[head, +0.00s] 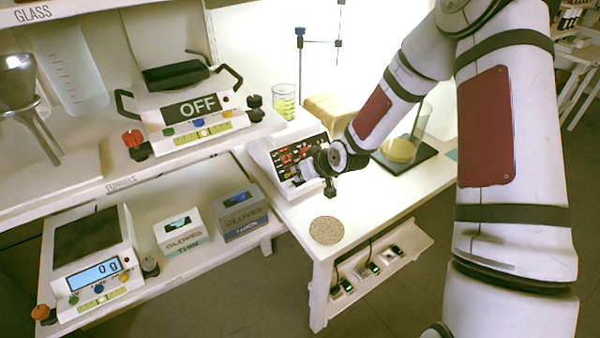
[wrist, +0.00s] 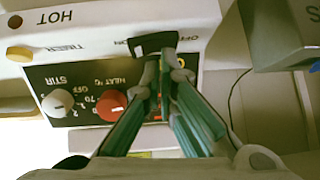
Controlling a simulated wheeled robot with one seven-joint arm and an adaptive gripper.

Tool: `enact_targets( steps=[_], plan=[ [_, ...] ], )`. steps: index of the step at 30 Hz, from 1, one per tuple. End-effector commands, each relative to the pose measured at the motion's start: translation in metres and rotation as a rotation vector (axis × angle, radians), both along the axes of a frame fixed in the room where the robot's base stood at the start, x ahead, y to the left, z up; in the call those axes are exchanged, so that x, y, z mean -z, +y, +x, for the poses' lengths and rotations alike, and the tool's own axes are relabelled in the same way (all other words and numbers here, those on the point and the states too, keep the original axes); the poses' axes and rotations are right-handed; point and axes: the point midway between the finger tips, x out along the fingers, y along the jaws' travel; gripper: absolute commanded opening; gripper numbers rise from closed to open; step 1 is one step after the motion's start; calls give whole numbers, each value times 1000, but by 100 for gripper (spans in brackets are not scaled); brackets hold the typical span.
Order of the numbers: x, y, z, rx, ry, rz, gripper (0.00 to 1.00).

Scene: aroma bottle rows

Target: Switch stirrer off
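The stirrer (head: 262,148) is a white unit with a dark control panel on the bench, and a beaker of yellow liquid (head: 284,104) shows behind it. In the wrist view its panel (wrist: 85,75) appears upside down, with a white STIR knob (wrist: 56,103) and a red HEAT knob (wrist: 112,104). A black switch (wrist: 150,42) sits on the white strip by ON and OFF lettering; its position is hard to tell. My gripper (wrist: 166,68) has its fingertips together, right at the switch and partly covering it. I cannot tell whether they touch. No object shows between the fingers.
A device with an OFF display (head: 198,106) stands on the left shelf. A balance reading 0 g (head: 95,272) and two glove boxes (head: 183,236) (head: 239,211) are below. A round cork mat (head: 326,230) lies at the bench's front. A flask with yellow contents (head: 398,150) stands right.

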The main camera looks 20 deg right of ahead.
Motion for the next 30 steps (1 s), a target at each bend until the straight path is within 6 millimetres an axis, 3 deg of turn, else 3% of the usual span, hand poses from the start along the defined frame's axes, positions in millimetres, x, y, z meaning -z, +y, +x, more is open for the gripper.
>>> enact_targets(
  steps=[12,23,26,30],
  plan=[
    [2,-17,4,4,3,-1,0],
    [1,-16,4,3,5,-1,0],
    [-7,-14,5,2,4,-2,0],
    [-32,-5,9,-1,-2,-2,0]
  ],
)
